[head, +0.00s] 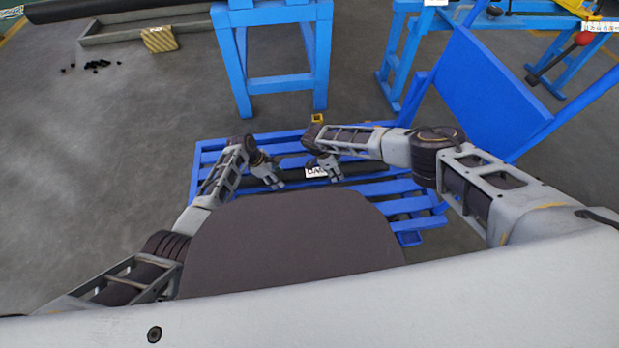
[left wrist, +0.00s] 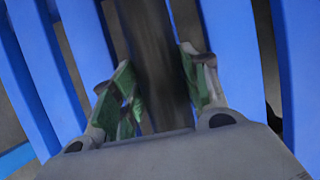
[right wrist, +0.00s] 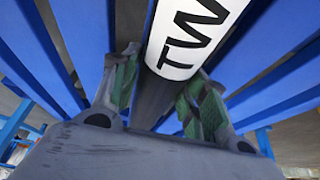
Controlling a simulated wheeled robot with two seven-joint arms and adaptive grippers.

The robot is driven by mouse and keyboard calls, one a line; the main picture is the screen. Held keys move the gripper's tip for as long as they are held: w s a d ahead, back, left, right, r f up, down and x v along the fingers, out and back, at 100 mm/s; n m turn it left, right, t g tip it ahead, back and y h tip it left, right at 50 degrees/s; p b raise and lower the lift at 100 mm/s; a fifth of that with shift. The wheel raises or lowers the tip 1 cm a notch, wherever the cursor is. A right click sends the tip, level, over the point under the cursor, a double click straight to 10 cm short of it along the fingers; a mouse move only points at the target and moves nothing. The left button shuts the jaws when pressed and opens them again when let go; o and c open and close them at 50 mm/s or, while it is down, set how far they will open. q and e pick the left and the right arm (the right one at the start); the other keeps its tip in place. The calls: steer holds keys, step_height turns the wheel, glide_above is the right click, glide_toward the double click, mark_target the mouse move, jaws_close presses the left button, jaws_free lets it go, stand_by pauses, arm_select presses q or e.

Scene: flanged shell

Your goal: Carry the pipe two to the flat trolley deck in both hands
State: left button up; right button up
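The pipe two, a dark pipe (head: 370,168) with a white label, lies across the slats of a blue pallet (head: 208,160). The label shows the letters "TW" in the right wrist view (right wrist: 190,40). My left gripper (head: 276,184) is open, its green-padded fingers on either side of the dark pipe (left wrist: 162,75) in the left wrist view. My right gripper (head: 332,176) is open over the pipe beside the label, with a finger on each side. Neither gripper visibly grips it. A blue flat panel (head: 490,90) stands at the right; I cannot tell whether it is the trolley deck.
A blue stand (head: 275,85) is behind the pallet. Blue trestles (head: 400,55) stand at the back right. The floor left of the pallet is clear.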

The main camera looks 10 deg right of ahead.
arm_select(q)
steer(key=o, duration=0.3)
steer(key=shift+s+f, duration=0.15)
steer(key=shift+f, duration=0.25)
arm_select(e)
steer(key=o, duration=0.3)
steer(key=shift+f, duration=0.2)
arm_select(q)
steer(key=shift+r, duration=0.3)
arm_select(e)
steer(key=shift+r, duration=0.1)
arm_select(q)
steer(key=shift+a+r, duration=0.2)
steer(key=shift+r, duration=0.15)
steer(key=shift+v, duration=5.4)
arm_select(e)
steer(key=shift+r, duration=0.15)
steer(key=shift+v, duration=5.85)
